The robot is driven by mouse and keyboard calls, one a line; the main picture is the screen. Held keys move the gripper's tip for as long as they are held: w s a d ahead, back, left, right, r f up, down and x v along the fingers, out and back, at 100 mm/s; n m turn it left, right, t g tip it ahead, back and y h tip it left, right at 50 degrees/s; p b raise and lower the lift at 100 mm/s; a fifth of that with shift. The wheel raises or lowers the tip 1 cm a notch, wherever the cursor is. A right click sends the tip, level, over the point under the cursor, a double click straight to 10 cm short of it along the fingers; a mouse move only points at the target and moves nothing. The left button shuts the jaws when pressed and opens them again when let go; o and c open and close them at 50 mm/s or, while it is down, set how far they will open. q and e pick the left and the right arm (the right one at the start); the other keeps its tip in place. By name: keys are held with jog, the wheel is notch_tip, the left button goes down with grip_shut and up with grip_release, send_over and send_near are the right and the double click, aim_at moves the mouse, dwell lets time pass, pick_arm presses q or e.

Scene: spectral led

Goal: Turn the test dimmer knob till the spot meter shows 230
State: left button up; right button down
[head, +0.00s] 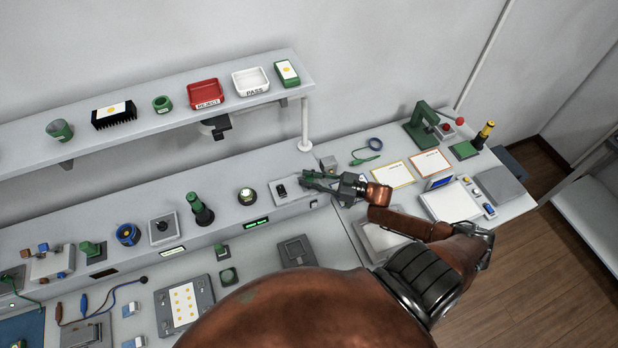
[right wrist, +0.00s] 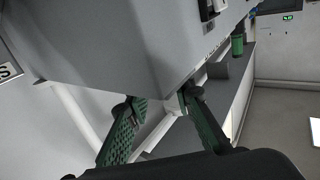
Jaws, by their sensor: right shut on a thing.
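My right gripper (head: 311,181) reaches in from the right to the pale dimmer panel (head: 287,197) on the raised ledge. Its green fingers are closed at the panel's right part, around the test dimmer knob, which they hide almost fully. A black switch on the panel stays visible left of the fingers. In the right wrist view, the two green fingers of this gripper (right wrist: 166,98) come up beside a large grey housing, and the knob cannot be made out clearly. A small display (head: 257,222) on the ledge front glows green; its digits are too small to read. My left gripper is out of view.
A round lamp-like fixture (head: 247,196) and a green-black post (head: 201,210) stand left of the panel. A shelf above holds a red REJECT tray (head: 204,93) and a white PASS tray (head: 250,82). A white shelf post (head: 304,130) rises close behind the gripper.

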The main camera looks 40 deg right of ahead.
jog(key=m+t+h+p, duration=0.1)
jog(key=h+p, duration=0.1)
jog(key=m+t+h+p, duration=0.1)
jog(key=p, duration=0.1)
jog(key=m+h+p, duration=0.2)
jog(key=shift+r+t+h, duration=0.25)
jog(key=shift+t+h, duration=0.05)
jog(key=shift+t, duration=0.1)
jog(key=shift+f+m+t+h+p, duration=0.15)
jog(key=shift+m+h+p, duration=0.65)
jog(key=shift+h, duration=0.45)
jog(key=shift+f+m+t+h+p, duration=0.15)
jog(key=shift+m+h+p, duration=0.65)
jog(key=shift+h, duration=0.45)
jog(key=shift+r, duration=0.1)
jog(key=c, duration=1.7)
grip_release()
jog(key=shift+o, duration=0.2)
jog(key=shift+s, duration=0.1)
jog(key=s, duration=1.2)
jog(key=shift+w, duration=0.1)
